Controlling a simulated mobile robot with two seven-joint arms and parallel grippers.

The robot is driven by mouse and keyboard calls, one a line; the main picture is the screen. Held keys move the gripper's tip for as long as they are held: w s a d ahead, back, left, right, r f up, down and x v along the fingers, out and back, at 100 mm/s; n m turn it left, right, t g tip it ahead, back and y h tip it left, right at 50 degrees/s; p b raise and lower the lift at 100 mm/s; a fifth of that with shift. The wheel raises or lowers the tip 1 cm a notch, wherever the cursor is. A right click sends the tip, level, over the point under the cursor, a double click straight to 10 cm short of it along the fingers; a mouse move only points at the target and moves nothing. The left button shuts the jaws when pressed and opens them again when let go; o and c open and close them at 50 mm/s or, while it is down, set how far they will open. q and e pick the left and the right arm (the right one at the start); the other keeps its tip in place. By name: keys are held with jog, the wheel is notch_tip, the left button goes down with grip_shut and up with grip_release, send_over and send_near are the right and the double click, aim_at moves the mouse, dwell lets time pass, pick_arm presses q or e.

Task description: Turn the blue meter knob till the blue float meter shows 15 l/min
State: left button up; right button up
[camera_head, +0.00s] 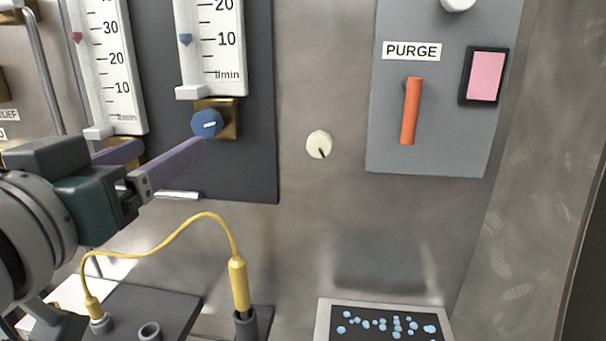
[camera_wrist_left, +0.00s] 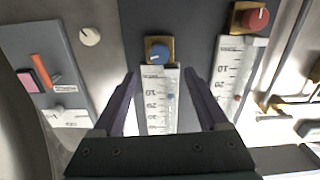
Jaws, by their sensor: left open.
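The blue meter knob (camera_head: 207,123) sits on a brass block below the blue float meter (camera_head: 223,60). Its white mark lies nearly level. The blue float (camera_head: 185,40) stands at about the 10 mark; the top of the scale is cut off. My left gripper (camera_head: 172,146) is open, with one purple finger reaching to just below the knob in the head view. In the left wrist view the knob (camera_wrist_left: 158,53) shows between and beyond the two fingertips (camera_wrist_left: 162,75), with nothing held. My right gripper is not in view.
A red float meter (camera_head: 110,70) stands to the left; its red knob (camera_wrist_left: 257,18) shows in the wrist view. Right are a cream knob (camera_head: 319,144) and the PURGE panel (camera_head: 430,160) with an orange lever (camera_head: 411,110). A yellow cable (camera_head: 160,245) arches below my gripper.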

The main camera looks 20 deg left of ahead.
aim_at(204, 125)
pick_arm(q)
jog(key=shift+t, duration=0.3)
jog(key=p+x, duration=0.1)
jog(key=x, duration=0.9)
jog(key=shift+f, duration=0.15)
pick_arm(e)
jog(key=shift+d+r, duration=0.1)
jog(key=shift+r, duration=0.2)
pick_arm(q)
jog(key=shift+c, duration=0.3)
grip_shut()
jog(key=shift+p, duration=0.3)
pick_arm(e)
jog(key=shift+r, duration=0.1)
